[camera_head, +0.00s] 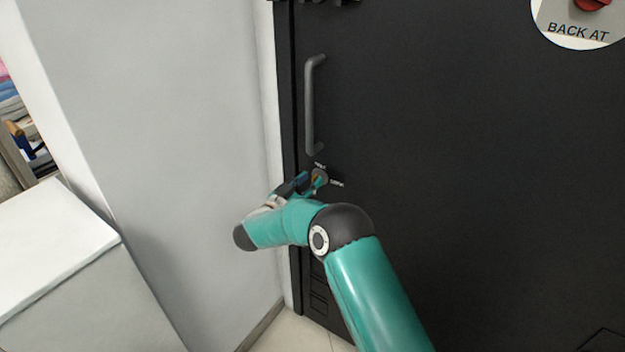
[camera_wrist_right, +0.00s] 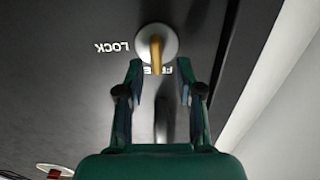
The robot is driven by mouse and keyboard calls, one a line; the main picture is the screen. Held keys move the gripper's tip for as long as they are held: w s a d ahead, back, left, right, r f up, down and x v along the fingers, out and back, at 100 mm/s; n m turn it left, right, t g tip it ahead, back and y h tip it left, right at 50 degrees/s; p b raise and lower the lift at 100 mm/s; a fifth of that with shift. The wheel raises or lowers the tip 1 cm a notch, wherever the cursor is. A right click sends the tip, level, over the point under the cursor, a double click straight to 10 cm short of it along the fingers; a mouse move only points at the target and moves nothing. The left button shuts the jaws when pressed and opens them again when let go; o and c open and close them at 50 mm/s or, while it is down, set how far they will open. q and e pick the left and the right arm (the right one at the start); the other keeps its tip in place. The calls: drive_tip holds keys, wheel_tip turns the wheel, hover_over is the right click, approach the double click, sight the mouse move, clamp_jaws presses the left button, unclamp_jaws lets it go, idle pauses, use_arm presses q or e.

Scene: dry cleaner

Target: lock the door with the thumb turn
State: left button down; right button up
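The black door (camera_head: 450,170) fills the right of the head view. Its thumb turn (camera_head: 321,178) sits low beneath the handle, partly hidden by my right gripper (camera_head: 305,184). In the right wrist view the brass thumb turn (camera_wrist_right: 156,52) stands on a round pale plate (camera_wrist_right: 171,38) and points toward the "FREE" label. The "LOCK" label (camera_wrist_right: 112,47) is to the left there. My right gripper (camera_wrist_right: 160,68) is open, one finger on each side of the turn's end. I cannot tell whether they touch it. My left gripper is not in view.
A dark bar handle (camera_head: 311,105) is fixed above the thumb turn. A grey-white wall (camera_head: 170,110) runs beside the door's left edge, close to my right arm. A white counter (camera_head: 50,245) is at lower left. A round "BACK AT" sign (camera_head: 565,35) is at upper right.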

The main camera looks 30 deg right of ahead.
drive_tip(key=shift+w+d, duration=0.15)
drive_tip(key=shift+d, duration=0.25)
